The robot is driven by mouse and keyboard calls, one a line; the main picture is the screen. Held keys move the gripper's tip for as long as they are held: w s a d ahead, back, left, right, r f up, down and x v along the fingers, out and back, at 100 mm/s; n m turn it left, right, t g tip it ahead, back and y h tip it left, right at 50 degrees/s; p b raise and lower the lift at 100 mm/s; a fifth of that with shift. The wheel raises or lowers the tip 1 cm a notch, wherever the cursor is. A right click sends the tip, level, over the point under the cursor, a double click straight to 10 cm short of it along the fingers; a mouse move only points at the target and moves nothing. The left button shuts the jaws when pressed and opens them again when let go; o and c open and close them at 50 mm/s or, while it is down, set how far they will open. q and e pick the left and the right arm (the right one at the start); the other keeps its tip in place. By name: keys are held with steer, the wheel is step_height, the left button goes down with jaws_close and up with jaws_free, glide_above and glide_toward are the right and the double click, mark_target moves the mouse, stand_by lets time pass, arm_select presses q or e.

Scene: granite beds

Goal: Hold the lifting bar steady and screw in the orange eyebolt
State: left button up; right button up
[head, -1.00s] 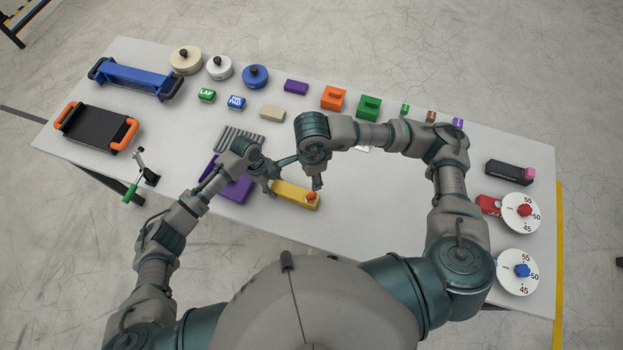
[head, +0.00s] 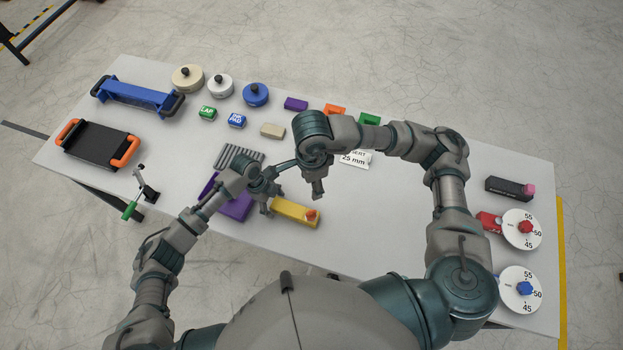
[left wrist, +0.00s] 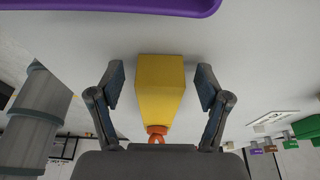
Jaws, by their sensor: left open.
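The yellow lifting bar (head: 292,209) lies on the table's front half. The orange eyebolt (head: 312,214) is at its right end; it also shows at the bar's near end in the left wrist view (left wrist: 156,131). My left gripper (head: 268,203) is at the bar's left end. In the left wrist view, its open fingers (left wrist: 161,80) stand on either side of the bar (left wrist: 160,82), with a gap on both sides. My right gripper (head: 318,193) points down beyond the eyebolt in the picture, apart from it. Its jaws are too small to read.
A purple tray (head: 238,207) and a grey ribbed block (head: 240,157) are left of the bar. A black tray with orange handles (head: 100,145) and a blue carrier (head: 137,97) are far left. Two white dials (head: 520,288) stand at the right. Table right of the bar is clear.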

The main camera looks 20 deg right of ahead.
arm_select(q)
steer(key=v, duration=1.2)
steer(key=shift+w+f, duration=0.1)
